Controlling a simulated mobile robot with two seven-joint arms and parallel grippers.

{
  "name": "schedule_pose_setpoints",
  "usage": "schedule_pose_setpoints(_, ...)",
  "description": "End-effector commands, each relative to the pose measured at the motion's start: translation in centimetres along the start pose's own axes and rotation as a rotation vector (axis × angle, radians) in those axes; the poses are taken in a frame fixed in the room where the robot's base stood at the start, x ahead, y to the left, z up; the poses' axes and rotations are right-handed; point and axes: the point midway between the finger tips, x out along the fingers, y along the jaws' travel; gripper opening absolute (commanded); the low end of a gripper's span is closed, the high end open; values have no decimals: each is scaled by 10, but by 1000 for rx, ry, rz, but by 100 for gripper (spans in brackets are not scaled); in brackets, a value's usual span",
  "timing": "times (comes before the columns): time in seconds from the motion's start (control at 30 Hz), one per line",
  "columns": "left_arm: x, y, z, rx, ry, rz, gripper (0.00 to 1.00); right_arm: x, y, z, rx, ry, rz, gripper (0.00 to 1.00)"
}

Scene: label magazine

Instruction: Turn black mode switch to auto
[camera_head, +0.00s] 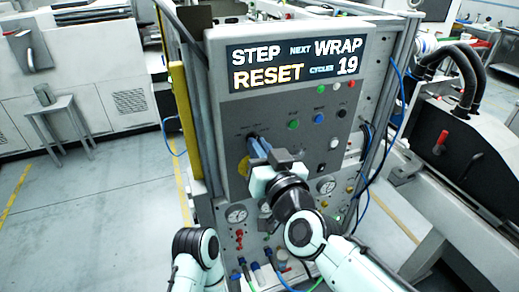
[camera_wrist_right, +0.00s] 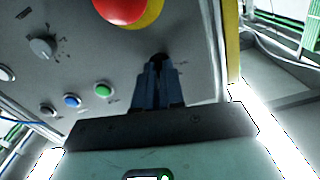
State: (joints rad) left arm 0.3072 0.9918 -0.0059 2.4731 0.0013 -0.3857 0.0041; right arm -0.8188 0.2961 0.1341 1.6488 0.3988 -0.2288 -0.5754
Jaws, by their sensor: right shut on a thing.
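The black mode switch (camera_wrist_right: 158,60) is on the grey control panel, at the tips of my right gripper's fingers in the wrist view. My right gripper (camera_wrist_right: 158,76) is shut on it, with its two dark blue fingers side by side around the knob. In the head view the right gripper (camera_head: 257,146) reaches the upper left of the panel and its fingers mostly hide the switch. The knob's pointer and the position it is set to cannot be made out. My left gripper is out of view; only part of the left arm shows at the bottom.
A red emergency button (camera_wrist_right: 122,10) on a yellow base is close to the switch. A green button (camera_head: 293,125) and a blue button (camera_head: 318,118) sit to the right. The display (camera_head: 297,64) above reads "STEP NEXT WRAP RESET CYCLES 19". Gauges and hoses are lower down.

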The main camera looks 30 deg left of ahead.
Motion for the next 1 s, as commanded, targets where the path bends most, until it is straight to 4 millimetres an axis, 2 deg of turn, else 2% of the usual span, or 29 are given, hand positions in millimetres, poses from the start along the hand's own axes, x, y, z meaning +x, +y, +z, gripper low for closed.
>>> schedule_pose_setpoints(0.6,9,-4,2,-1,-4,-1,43,0,0,0,585,0,0,0)
schedule_pose_setpoints(1.0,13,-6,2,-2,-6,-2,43,0,0,0,881,0,0,0)
